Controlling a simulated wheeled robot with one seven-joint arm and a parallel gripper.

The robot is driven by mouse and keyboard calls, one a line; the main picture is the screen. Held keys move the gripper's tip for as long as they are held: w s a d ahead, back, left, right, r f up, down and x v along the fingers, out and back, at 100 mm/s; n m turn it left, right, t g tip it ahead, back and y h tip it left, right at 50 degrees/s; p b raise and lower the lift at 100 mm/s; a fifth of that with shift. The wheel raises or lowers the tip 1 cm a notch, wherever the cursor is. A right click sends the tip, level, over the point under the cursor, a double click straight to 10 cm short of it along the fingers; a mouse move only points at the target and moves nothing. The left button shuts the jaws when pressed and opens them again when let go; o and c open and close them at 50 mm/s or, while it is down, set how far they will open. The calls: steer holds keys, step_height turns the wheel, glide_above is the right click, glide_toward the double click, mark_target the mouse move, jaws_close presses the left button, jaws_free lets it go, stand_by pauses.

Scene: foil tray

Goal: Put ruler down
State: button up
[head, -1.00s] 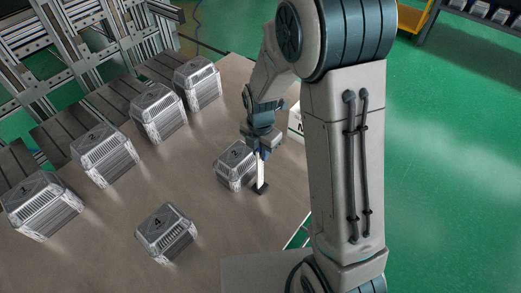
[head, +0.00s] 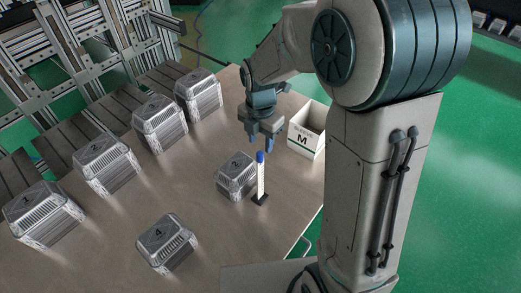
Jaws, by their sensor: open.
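The ruler (head: 261,180) is a white upright stick with a blue top, standing on a small black base (head: 260,199) on the table. It stands just right of a small foil tray (head: 235,176). My gripper (head: 262,146) is open and empty, pointing down above and behind the blue top. Its fingers look apart from the ruler, though the exact gap is hard to judge from this view.
Another loose foil tray (head: 167,243) sits at the table's front. Several larger foil trays, including one at far left (head: 42,215), line the slatted rack. A white box marked M (head: 306,130) stands at right. The table (head: 210,225) has bare room in front.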

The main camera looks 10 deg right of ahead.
steer(key=shift+r, duration=0.95)
steer(key=shift+s+d+r, duration=0.1)
steer(key=shift+d+r, duration=0.05)
steer(key=shift+r, duration=0.1)
steer(key=s+d+r+m+t, duration=0.1)
steer(key=s+d+r+m, duration=0.2)
steer(key=s+m, duration=0.4)
steer(key=s+d+r+m+t, duration=0.1)
steer(key=s+d+r+m, duration=0.2)
steer(key=m, duration=1.7)
steer(key=s+d, duration=0.2)
steer(key=s, duration=0.3)
steer(key=shift+s+d+r, duration=0.25)
steer(key=shift+d, duration=0.05)
step_height(320, 180, up, 7)
steer(key=p, duration=0.6)
steer(key=shift+d+f+t, duration=0.15)
steer(key=shift+f+t, duration=0.05)
steer(key=shift+t, duration=0.2)
